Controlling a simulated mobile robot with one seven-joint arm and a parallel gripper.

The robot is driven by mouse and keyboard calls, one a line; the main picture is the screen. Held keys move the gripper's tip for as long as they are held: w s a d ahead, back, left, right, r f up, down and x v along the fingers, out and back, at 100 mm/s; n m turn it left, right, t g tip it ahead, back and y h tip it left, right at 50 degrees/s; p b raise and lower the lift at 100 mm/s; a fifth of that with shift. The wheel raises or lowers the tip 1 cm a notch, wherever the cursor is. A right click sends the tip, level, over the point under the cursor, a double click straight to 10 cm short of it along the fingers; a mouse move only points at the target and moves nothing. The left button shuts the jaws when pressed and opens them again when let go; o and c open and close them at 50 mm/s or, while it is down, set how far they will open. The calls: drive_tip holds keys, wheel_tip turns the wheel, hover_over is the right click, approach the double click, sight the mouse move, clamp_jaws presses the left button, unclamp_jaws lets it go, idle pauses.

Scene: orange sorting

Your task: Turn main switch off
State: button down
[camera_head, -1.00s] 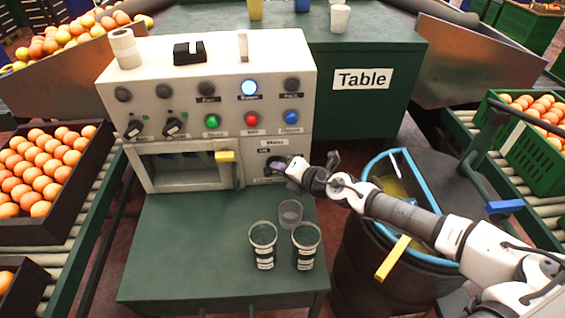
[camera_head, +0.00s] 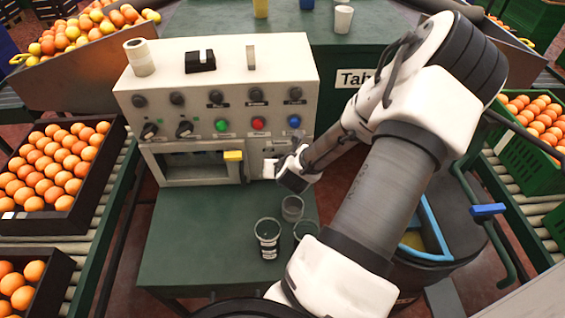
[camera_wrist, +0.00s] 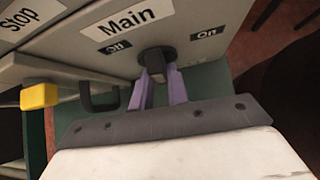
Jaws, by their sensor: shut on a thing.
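The main switch (camera_wrist: 157,60) is a dark knob on the front of the grey control box (camera_head: 180,75). In the wrist view it sits under the "Main" label, between the "Off" label (camera_wrist: 117,47) at left and the "On" label (camera_wrist: 207,34) at right. My gripper (camera_wrist: 160,82) has its two purple fingers closed on the knob's sides. In the head view my gripper (camera_head: 284,172) is at the box's lower right and covers the knob. The upper indicator lamp (camera_head: 256,93) is dark.
Clear cups (camera_head: 267,238) stand on the green table (camera_head: 190,250) below the gripper; my arm partly hides one. A yellow handle (camera_head: 233,156) sticks out left of the switch. A dark barrel with a blue-rimmed opening (camera_head: 430,250) stands at right.

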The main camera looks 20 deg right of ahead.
drive_tip(key=shift+w+a+n+g+h, duration=0.1)
drive_tip(key=shift+n+g+h, duration=0.25)
drive_tip(key=shift+h, duration=0.25)
drive_tip(key=c, duration=1.4)
unclamp_jaws()
drive_tip(key=shift+o, duration=0.2)
drive_tip(key=p+v, duration=1)
drive_tip(key=v, duration=0.4)
drive_tip(key=shift+p, duration=0.35)
drive_tip(key=shift+a+f, duration=0.15)
drive_tip(key=shift+a, duration=0.05)
